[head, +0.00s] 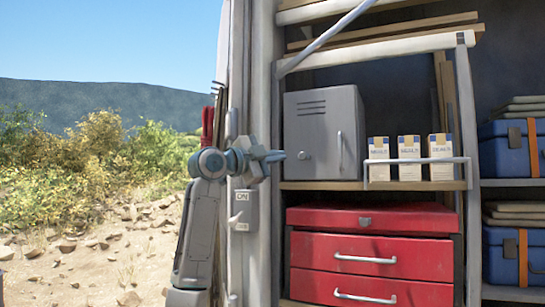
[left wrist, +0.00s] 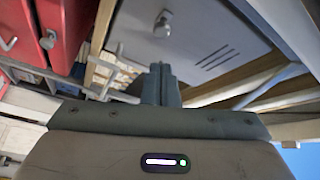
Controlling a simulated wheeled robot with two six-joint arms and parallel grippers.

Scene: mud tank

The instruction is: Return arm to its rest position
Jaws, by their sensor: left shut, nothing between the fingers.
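My left arm comes up from the bottom left in the head view, bent at the elbow. My left gripper (head: 281,156) points right, in front of the grey metal cabinet (head: 324,130). Its fingers are shut with nothing between them. In the left wrist view the shut fingertips (left wrist: 160,72) stand in the middle, below the grey cabinet door (left wrist: 170,45). Whether the fingertips touch the cabinet cannot be told. My right gripper is not in view.
A grey switch box (head: 244,210) marked ON is on the white post beside my arm. Three small cartons (head: 410,157) stand on the shelf behind a rail. A red tool chest (head: 375,258) is below. Blue cases (head: 505,150) are at the right. Open ground lies left.

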